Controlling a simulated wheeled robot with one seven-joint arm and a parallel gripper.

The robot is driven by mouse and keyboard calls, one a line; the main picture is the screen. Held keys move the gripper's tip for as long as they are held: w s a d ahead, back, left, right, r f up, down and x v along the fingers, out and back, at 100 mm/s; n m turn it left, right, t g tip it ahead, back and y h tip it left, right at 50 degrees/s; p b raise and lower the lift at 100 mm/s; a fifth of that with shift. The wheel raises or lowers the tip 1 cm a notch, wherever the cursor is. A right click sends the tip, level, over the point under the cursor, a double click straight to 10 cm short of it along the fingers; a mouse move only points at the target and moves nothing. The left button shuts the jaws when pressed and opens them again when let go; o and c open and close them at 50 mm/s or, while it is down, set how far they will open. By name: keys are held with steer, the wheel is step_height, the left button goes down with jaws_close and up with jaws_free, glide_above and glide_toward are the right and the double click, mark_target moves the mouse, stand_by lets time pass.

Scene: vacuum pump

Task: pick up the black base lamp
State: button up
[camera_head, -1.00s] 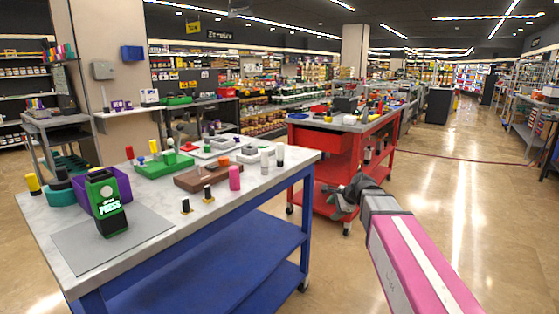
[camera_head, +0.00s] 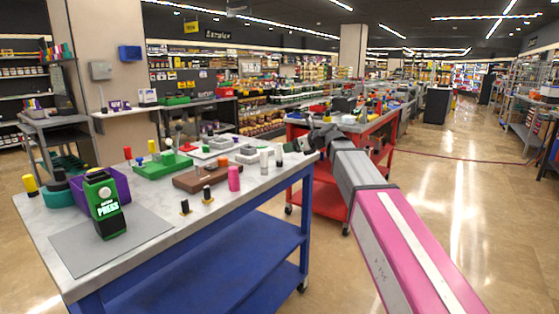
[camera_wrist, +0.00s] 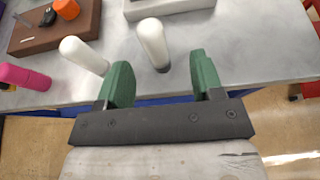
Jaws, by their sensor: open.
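The black base lamp (camera_wrist: 153,42) is a white rounded cylinder with a dark band at its base end in the wrist view. It is on the grey tabletop near the right end of the blue workbench, and in the head view it is small (camera_head: 278,155). A similar white cylinder (camera_wrist: 84,55) is just left of it. My gripper (camera_wrist: 162,80) is open and empty. Its green fingers are spread, and the lamp lies just beyond the gap between them, not gripped. In the head view my gripper (camera_head: 300,144) is at the bench's right end, just right of the lamp.
A pink cylinder (camera_wrist: 24,77) and a brown block (camera_wrist: 52,30) are to the left. A grey box (camera_wrist: 165,6) is close behind the lamp. A green tester (camera_head: 103,203) stands at the bench's front left. A red workbench (camera_head: 325,170) stands behind my arm. Bare tabletop (camera_wrist: 250,40) is on the right.

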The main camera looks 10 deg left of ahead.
mark_target(279, 149)
steer(key=x, duration=0.6)
steer(key=shift+s+a, duration=0.2)
steer(key=shift+a, duration=0.15)
steer(key=c, duration=1)
